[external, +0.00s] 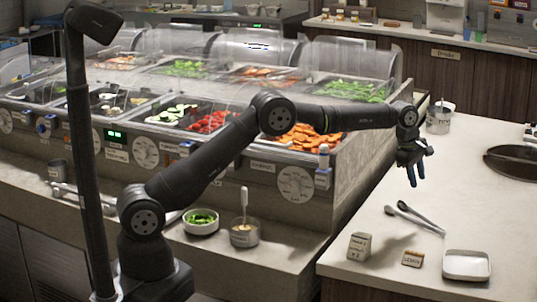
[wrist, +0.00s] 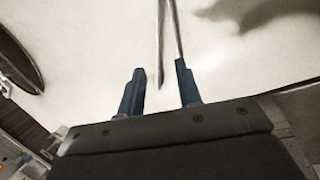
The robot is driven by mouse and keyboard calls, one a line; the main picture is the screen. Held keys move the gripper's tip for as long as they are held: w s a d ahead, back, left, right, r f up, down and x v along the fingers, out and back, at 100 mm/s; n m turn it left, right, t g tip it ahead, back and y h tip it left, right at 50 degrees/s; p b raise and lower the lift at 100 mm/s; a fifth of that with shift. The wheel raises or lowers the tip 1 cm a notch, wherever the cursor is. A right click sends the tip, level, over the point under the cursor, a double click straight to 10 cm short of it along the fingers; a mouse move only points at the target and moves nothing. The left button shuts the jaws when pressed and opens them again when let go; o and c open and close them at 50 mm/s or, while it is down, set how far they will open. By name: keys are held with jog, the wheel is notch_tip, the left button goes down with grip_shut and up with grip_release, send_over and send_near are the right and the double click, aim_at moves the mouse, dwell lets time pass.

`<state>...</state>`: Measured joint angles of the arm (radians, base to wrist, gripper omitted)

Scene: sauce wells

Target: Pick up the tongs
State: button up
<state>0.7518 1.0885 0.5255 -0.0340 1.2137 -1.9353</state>
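The tongs (external: 415,217) lie on the light countertop at the right of the external view, their two dark arms spread in a narrow V. My gripper (external: 413,172) is above the counter, pointing down, just above and behind the tongs. In the wrist view, my gripper (wrist: 158,88) is open, with its blue fingers apart. The metal arms of the tongs (wrist: 160,45) show ahead of the fingers; one arm ends between the fingertips and the other passes by the right fingertip. Contact cannot be told.
A small box (external: 360,246), a small labelled block (external: 412,258) and a white square dish (external: 466,265) stand along the counter's front. A dark round pan (external: 512,160) is at the right. A labelled container (external: 438,120) stands behind. The counter around the tongs is clear.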

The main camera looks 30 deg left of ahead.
jog(key=shift+r+g+y, duration=0.6)
jog(key=shift+r, duration=0.9)
send_over(412, 224)
jog(key=s, duration=0.1)
jog(key=shift+n, duration=0.3)
jog(key=f, duration=1.1)
jog(key=shift+s+d+f, duration=0.15)
jog(key=shift+d+f, duration=0.2)
jog(key=f, duration=0.3)
jog(key=w+f, duration=0.1)
jog(key=shift+a+f, duration=0.3)
jog(key=shift+a, duration=0.05)
jog(key=shift+f, duration=0.35)
grip_shut()
